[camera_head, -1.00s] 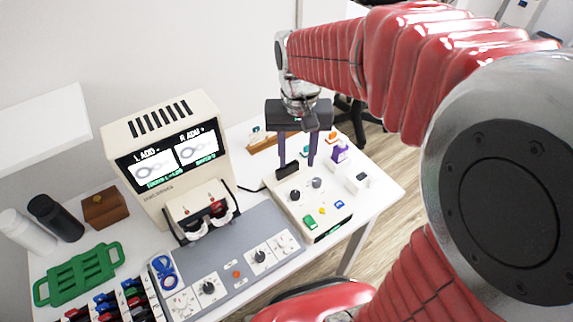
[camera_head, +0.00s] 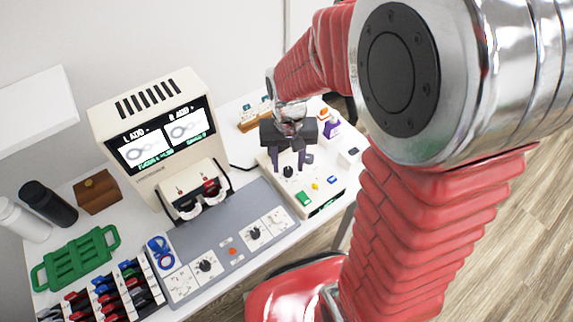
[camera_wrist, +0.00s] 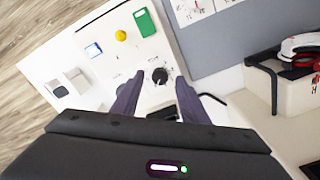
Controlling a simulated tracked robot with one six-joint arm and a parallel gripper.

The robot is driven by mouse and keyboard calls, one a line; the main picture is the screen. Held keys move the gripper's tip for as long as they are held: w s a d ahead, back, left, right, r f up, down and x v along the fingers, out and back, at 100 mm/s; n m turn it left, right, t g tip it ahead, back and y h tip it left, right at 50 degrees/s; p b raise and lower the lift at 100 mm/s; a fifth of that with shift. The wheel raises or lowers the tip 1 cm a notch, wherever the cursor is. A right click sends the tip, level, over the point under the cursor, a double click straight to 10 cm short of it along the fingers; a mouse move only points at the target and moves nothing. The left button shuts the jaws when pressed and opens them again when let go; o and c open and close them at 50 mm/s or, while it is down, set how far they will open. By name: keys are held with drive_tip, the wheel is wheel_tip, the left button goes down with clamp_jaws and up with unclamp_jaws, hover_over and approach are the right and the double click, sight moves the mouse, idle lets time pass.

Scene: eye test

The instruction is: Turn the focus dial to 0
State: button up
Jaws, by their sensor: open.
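A black dial (camera_head: 288,172) with a pale pointer mark stands on the white control box (camera_head: 335,195) at the right of the table. The black dial also shows in the wrist view (camera_wrist: 159,76), with small markings around it that I cannot read. My gripper (camera_head: 289,169) is open, pointing down over the box. In the wrist view my gripper (camera_wrist: 160,79) has one finger either side of the black dial, with gaps visible; contact cannot be seen. A grey dial (camera_head: 308,159) is close to the right finger in the head view. I cannot read which dial is focus.
The box carries green (camera_head: 303,198), yellow (camera_head: 316,187) and blue (camera_head: 332,180) buttons. A grey console (camera_head: 222,240) with other black dials lies to the left, before a cream machine (camera_head: 150,105) with a display. Small coloured items stand behind the box.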

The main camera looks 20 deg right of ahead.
drive_tip(key=shift+f, duration=0.95)
